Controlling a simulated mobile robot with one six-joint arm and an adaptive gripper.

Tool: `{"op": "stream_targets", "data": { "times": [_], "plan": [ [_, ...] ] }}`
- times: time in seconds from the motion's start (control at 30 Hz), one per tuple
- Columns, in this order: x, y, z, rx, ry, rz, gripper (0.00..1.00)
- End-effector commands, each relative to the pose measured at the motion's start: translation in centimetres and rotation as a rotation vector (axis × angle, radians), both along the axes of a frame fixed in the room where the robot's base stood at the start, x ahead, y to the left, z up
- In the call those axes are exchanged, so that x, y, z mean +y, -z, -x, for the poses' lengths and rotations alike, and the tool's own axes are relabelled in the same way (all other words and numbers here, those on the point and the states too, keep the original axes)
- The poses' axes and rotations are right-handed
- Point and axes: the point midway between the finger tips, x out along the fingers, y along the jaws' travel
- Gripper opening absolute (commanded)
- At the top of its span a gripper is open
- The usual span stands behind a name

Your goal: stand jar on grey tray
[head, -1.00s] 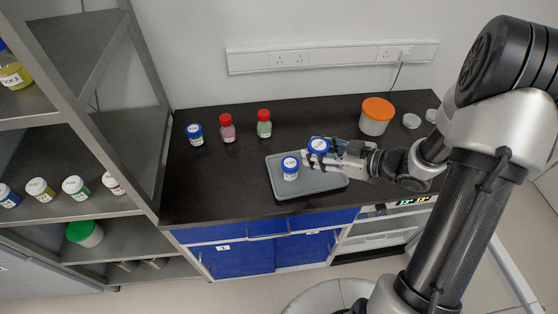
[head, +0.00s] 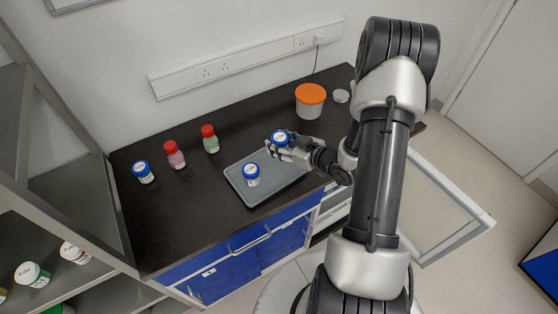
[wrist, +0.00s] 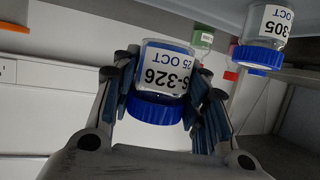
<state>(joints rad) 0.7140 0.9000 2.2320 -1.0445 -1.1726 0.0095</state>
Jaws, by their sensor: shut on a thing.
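My gripper (head: 284,147) is shut on a jar with a blue lid (head: 280,137), near the back edge of the grey tray (head: 276,187). In the wrist view, which looks upside down, the fingers grip the jar (wrist: 166,62) by its sides; its label reads 326 and 25 OCT. Whether its base touches the tray is hidden by the gripper. A second blue-lidded jar (head: 252,179) stands upright on the tray, nearer the front; its label ends in 305 in the wrist view (wrist: 263,27). The two jars are apart.
Two red-capped bottles (head: 175,158) (head: 210,142) and another blue-lidded jar (head: 143,174) stand left of the tray on the dark counter (head: 215,215). An orange-lidded tub (head: 310,103) stands behind on the right. The tray's front right part is bare. Metal shelving (head: 75,150) stands at the left.

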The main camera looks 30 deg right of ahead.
Motion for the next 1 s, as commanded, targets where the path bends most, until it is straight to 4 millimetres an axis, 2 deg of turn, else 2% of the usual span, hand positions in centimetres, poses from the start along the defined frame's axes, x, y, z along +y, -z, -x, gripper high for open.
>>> {"op": "stream_targets", "data": {
  "times": [0.03,0.33,0.53,0.97,1.0],
  "plan": [
    [0.0,1.3,0.0,0.002,0.000,-0.002,0.15],
    [0.0,3.6,0.0,-0.001,-0.001,-0.002,0.15],
    [0.0,6.7,0.0,0.001,0.000,-0.002,0.15],
    [0.0,7.4,0.0,-0.001,0.000,0.001,0.15],
    [0.0,7.4,0.0,0.000,0.000,0.001,0.42]
  ]
}}
